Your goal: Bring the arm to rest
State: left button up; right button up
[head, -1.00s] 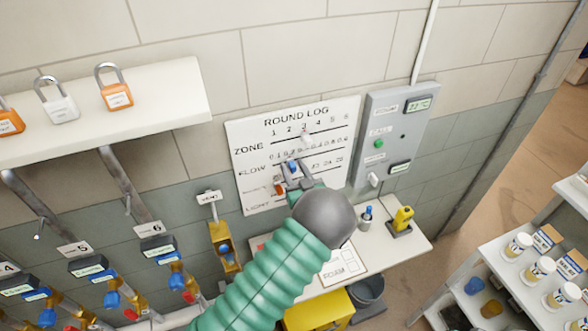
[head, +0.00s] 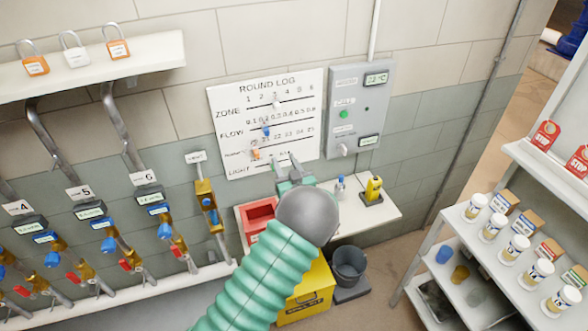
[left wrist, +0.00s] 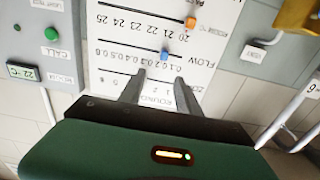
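My left arm (head: 255,275), in a green ribbed sleeve, reaches up from the bottom of the head view. Its left gripper (head: 286,164) is in front of the lower edge of the white round log board (head: 300,95). In the left wrist view the two grey fingers of the gripper (left wrist: 161,80) stand apart with nothing between them. The board shows upside down there, with a blue slider (left wrist: 164,54) and an orange slider (left wrist: 190,22) beyond the fingertips. A white slider (head: 276,105) is on the zone row. My right gripper is out of view.
A small table (head: 385,212) with a red tray (head: 258,215) and a yellow device (head: 374,188) stands below the board. A grey call panel (head: 358,105) is at its right. Valves line the left wall. A shelf rack (head: 440,235) with jars is at right.

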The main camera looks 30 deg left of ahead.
pick_arm(q)
jog(key=s+d+f+m+g+h+b, duration=0.2)
jog(key=s+d+f+m+h+b, duration=0.1)
jog(key=s+d+f+h, duration=0.3)
jog(key=s+d+f+m+g+h+b, duration=0.1)
jog(key=s+d+f+m+h+b, duration=0.25)
jog(key=d+h, duration=0.4)
jog(key=s+d+f+m+g+b, duration=0.1)
jog(key=s+d+f+g, duration=0.1)
jog(key=s, duration=0.8)
jog(key=s+d+f+m+g+b, duration=0.1)
jog(key=s+f+m+g, duration=0.1)
jog(key=s, duration=0.9)
jog(key=shift+d+f+g, duration=0.35)
jog(key=shift+f+g, duration=0.1)
jog(key=shift+g, duration=0.65)
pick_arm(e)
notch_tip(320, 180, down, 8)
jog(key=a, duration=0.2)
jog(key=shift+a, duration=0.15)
